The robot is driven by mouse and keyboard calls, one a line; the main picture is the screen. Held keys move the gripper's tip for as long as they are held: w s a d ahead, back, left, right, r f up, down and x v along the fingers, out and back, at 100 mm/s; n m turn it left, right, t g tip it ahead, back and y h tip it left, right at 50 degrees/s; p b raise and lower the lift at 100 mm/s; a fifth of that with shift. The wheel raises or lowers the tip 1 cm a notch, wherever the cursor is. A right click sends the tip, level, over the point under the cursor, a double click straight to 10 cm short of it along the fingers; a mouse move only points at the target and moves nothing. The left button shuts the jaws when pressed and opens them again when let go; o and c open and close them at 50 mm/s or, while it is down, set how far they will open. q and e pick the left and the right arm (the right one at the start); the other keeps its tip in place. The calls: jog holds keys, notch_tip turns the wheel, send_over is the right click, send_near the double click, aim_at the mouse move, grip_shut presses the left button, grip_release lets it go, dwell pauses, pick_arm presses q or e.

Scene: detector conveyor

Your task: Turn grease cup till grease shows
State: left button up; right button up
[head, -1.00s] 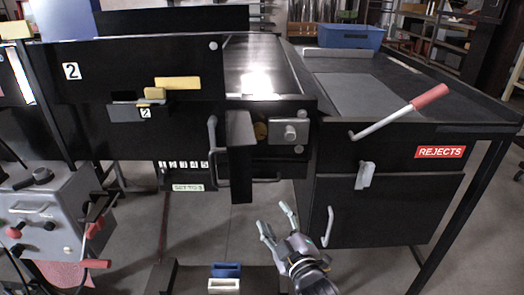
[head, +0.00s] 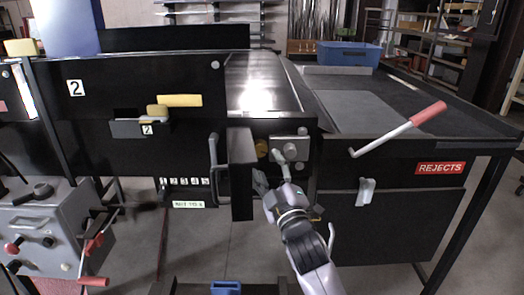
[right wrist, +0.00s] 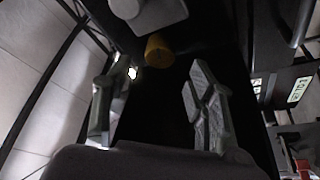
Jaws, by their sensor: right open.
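A small brass-yellow round cup (head: 261,148), which looks like the grease cup, sits on the black conveyor end, left of a grey boxy fitting (head: 291,150). In the right wrist view the yellow cup (right wrist: 158,50) lies ahead, between and beyond the fingers. My right gripper (head: 268,167) is open and empty just below the cup, its fingers (right wrist: 160,78) spread and apart from it. I cannot see any grease. My left gripper is not in view.
A black upright post (head: 242,175) stands close left of the cup. A lever with a red grip (head: 428,114) and the REJECTS table (head: 470,148) are at right. A grey control box (head: 45,225) is at left. A blue bin (head: 340,55) sits behind.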

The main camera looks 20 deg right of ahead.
aim_at(261, 152)
jog(key=x, duration=0.5)
jog(key=shift+w+p, duration=0.2)
jog(key=shift+p, duration=0.1)
jog(key=shift+c, duration=0.4)
